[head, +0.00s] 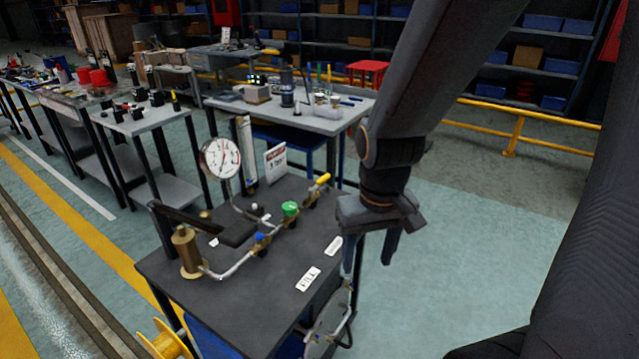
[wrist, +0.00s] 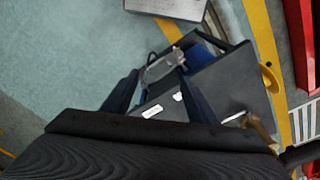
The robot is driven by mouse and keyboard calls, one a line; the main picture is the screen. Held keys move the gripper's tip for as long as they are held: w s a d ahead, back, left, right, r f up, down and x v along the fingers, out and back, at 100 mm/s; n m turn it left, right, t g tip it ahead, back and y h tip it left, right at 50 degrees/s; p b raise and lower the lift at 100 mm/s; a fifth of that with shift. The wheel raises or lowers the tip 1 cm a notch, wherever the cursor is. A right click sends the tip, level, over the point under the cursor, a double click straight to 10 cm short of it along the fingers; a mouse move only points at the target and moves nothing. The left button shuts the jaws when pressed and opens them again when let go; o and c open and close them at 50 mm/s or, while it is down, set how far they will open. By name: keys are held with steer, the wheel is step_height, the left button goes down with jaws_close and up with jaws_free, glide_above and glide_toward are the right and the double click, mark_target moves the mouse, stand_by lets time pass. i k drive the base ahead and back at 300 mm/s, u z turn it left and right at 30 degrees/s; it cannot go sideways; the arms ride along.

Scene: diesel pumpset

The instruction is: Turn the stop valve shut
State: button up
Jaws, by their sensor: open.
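A pipe run lies on the dark bench (head: 225,308). It carries a green round handwheel (head: 290,209), a small blue handle (head: 260,237) and a yellow-tipped lever (head: 322,179). I cannot tell from the labels which of these is the stop valve. My gripper (head: 369,262) hangs fingers down at the bench's right edge, to the right of the valves and apart from them. It is open with nothing held. In the wrist view its two fingers (wrist: 158,73) stand apart, with the bench behind them; no valve handle shows clearly there.
A pressure gauge (head: 220,158), a brass cylinder (head: 187,252) with a black lever, and a sign (head: 275,163) stand on the bench. White labels (head: 308,279) lie near its front. A hose loop hangs at the right edge. The floor (head: 460,240) to the right is clear.

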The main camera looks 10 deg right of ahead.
mark_target(321, 181)
steer(key=k, duration=0.4)
steer(key=z, duration=1.4)
steer(key=i, duration=0.6)
steer(key=u, duration=0.85)
steer(key=i, duration=0.45)
steer(key=u, duration=0.5)
